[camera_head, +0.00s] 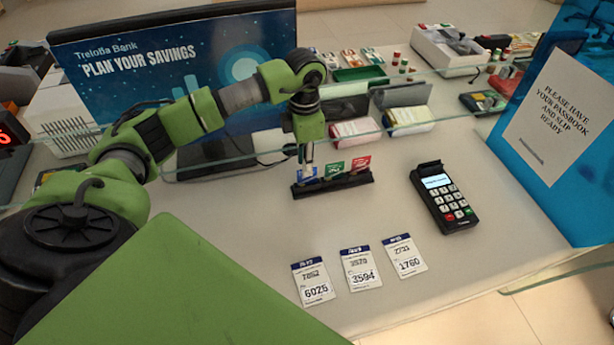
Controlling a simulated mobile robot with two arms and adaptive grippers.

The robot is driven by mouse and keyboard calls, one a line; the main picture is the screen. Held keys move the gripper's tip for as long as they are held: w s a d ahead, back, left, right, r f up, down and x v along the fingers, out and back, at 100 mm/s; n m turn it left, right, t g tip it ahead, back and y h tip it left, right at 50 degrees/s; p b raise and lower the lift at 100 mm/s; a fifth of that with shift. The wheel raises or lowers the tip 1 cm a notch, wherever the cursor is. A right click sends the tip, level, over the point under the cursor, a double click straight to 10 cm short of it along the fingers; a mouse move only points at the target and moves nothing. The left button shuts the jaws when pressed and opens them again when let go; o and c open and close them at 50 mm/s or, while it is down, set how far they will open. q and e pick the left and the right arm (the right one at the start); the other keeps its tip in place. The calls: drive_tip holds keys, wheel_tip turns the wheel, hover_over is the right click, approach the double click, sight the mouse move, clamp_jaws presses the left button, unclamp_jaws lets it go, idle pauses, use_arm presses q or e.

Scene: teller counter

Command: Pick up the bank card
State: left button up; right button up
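A black card holder (335,187) stands on the white counter with three cards upright in it. They are a blue card (306,173) at the left, a green card (335,169) in the middle and a red card (361,164) at the right. I cannot tell from their small print which is the bank card. My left gripper (308,162) points down at the blue card, with its fingertips at or just above the card's top edge. Whether the fingers touch or grip it is too small to tell. My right gripper is not in view.
A black card terminal (444,198) stands right of the holder. Three numbered slips (361,268) lie in front. A glass edge (240,157) runs behind the holder. A savings display (180,75) stands behind my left arm, and a blue sign panel (555,120) at the right.

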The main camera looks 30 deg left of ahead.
use_arm(q)
drive_tip(key=f, duration=0.2)
drive_tip(key=f+p, duration=0.1)
drive_tip(key=f, duration=0.1)
drive_tip(key=shift+w+d, duration=0.1)
drive_tip(key=shift+d, duration=0.1)
clamp_jaws()
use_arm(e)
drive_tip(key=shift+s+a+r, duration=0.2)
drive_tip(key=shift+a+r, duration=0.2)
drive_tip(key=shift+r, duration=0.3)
use_arm(q)
drive_tip(key=shift+r, duration=0.1)
drive_tip(key=shift+r, duration=0.55)
drive_tip(key=s+d+r+b, duration=0.4)
drive_tip(key=s+d+r, duration=0.4)
drive_tip(key=d+r, duration=0.3)
drive_tip(key=shift+d+r, duration=0.2)
drive_tip(key=shift+r, duration=0.2)
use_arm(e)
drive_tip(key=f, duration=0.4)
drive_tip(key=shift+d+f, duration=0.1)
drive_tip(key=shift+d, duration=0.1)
